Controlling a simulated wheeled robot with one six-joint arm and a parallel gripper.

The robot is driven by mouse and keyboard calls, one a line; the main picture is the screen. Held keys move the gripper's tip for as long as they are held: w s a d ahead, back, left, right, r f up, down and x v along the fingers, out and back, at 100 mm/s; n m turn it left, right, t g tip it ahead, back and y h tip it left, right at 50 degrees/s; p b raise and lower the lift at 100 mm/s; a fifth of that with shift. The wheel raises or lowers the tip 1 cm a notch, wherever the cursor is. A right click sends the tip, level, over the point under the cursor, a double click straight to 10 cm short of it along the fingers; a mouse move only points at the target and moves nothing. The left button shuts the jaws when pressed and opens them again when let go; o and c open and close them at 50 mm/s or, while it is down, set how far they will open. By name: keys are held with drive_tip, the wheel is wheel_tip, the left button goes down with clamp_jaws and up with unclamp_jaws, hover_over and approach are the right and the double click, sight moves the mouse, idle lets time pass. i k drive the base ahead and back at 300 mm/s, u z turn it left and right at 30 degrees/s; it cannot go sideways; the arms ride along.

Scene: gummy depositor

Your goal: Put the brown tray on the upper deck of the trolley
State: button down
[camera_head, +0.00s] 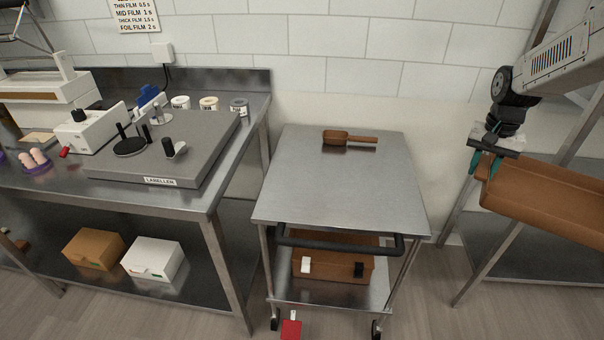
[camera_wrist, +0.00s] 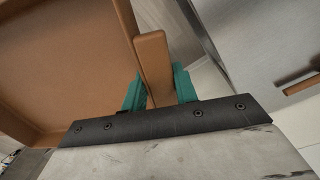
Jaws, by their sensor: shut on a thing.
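The brown tray (camera_head: 560,200) hangs in the air at the right of the head view, right of the trolley and apart from it. My gripper (camera_head: 484,165) is shut on the tray's near-left end. In the wrist view the green fingers of my gripper (camera_wrist: 160,88) stand on both sides of a brown wall, and the tray's inside (camera_wrist: 65,65) fills the left. The trolley's upper deck (camera_head: 310,195) is bare steel in the middle of the head view; a brown scoop (camera_head: 349,137) lies near its back edge. The tray's right end is cut off by the frame.
A brown bin (camera_head: 333,262) sits on the trolley's lower deck, behind the black push handle (camera_head: 340,245). A steel bench with a labeller (camera_head: 165,150) stands left. A steel shelf frame (camera_head: 508,240) is behind the tray. A red object (camera_head: 291,329) shows at the trolley's foot.

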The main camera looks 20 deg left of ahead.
sight(342, 185)
drive_tip(key=u, duration=0.7)
drive_tip(key=i, duration=0.35)
